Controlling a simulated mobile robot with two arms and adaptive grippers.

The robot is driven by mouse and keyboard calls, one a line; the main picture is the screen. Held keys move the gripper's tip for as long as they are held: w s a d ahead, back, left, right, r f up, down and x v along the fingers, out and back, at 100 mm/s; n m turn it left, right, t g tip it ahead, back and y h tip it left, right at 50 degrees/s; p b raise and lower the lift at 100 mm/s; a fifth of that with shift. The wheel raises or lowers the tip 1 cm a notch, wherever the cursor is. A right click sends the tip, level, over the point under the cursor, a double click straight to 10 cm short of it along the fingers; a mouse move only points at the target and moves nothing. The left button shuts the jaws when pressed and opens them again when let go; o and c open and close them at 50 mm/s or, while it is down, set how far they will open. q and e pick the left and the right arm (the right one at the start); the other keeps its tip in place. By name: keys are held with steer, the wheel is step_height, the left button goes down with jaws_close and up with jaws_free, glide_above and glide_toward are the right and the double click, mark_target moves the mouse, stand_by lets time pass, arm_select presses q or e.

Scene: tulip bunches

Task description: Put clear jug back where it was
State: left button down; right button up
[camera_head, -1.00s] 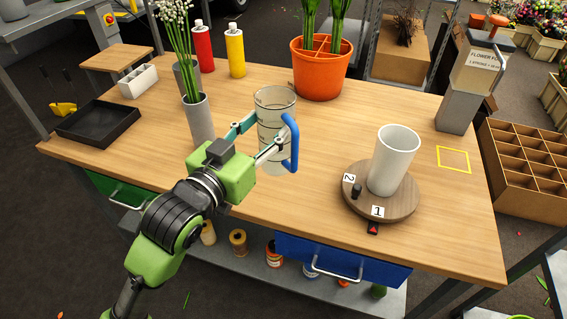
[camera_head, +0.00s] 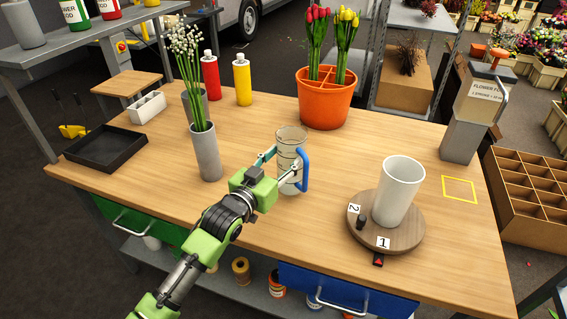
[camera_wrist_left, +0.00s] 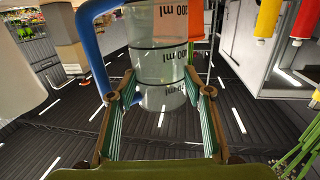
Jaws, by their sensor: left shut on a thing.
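The clear jug (camera_head: 289,148) has dark measuring marks and a blue handle. It is upright over the middle of the wooden table, right of the grey vase of white flowers. My left gripper (camera_head: 281,164) is shut on the jug's body, coming from the left front. In the left wrist view the jug (camera_wrist_left: 160,65) stands between the two fingers (camera_wrist_left: 157,98), with its handle at the left. I cannot tell whether its base touches the table. My right gripper is not in view.
A round turntable (camera_head: 412,238) bears a white vase (camera_head: 400,190). A yellow square outline (camera_head: 459,178) lies at the right, before the flower-food dispenser (camera_head: 462,140). An orange pot (camera_head: 325,108) stands behind the jug, the grey vase (camera_head: 206,155) left of it. Bare tabletop surrounds the jug.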

arm_select(q)
steer(key=shift+f, duration=0.85)
steer(key=shift+f, duration=0.2)
steer(key=c, duration=1.1)
jaws_free()
steer(key=shift+o, duration=0.2)
steer(key=shift+r, duration=0.15)
steer(key=v, duration=1.2)
